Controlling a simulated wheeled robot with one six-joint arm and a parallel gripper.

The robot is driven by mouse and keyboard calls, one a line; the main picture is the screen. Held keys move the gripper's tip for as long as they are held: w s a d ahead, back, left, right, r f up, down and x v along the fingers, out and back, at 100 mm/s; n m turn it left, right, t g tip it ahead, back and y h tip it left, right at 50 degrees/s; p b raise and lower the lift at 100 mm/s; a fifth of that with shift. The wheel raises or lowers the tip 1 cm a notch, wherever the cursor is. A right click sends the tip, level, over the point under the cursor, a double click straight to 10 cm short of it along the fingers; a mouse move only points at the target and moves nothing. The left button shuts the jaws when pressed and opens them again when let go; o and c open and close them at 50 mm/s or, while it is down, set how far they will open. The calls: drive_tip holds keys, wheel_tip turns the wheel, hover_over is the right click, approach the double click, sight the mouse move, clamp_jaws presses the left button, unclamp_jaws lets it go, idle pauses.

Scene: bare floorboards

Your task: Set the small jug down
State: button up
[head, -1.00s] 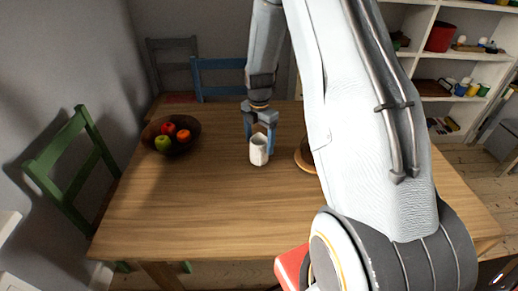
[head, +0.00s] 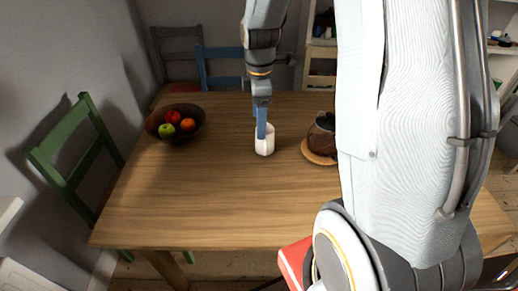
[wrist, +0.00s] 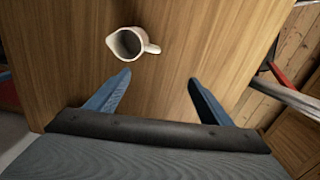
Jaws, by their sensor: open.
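The small white jug (head: 265,146) stands upright on the wooden table (head: 200,205), left of the coffee pot in the head view. In the wrist view the jug (wrist: 127,43) shows its open mouth, with its handle to the right, and lies beyond my fingertips. My gripper (head: 261,128) is just above and behind the jug in the head view, partly overlapping it. In the wrist view my gripper (wrist: 160,78) has its two blue fingers spread wide with nothing between them. The jug appears apart from the fingers.
A dark bowl of fruit (head: 181,138) is at the back left of the table. A dark coffee pot (head: 322,135) sits on a round wooden board (head: 318,156) to the right, partly hidden by my arm. A green chair (head: 75,165) stands at the left. The table's front is clear.

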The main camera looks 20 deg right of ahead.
drive_tip(key=s+a+m, duration=0.3)
drive_tip(key=s+m, duration=0.4)
drive_tip(key=s+a+r+m, duration=0.1)
drive_tip(key=s+a+m, duration=0.3)
drive_tip(key=s+m, duration=0.3)
drive_tip(key=shift+s+r+m+t, duration=0.3)
drive_tip(key=shift+s+t, duration=0.1)
drive_tip(key=shift+s, duration=0.25)
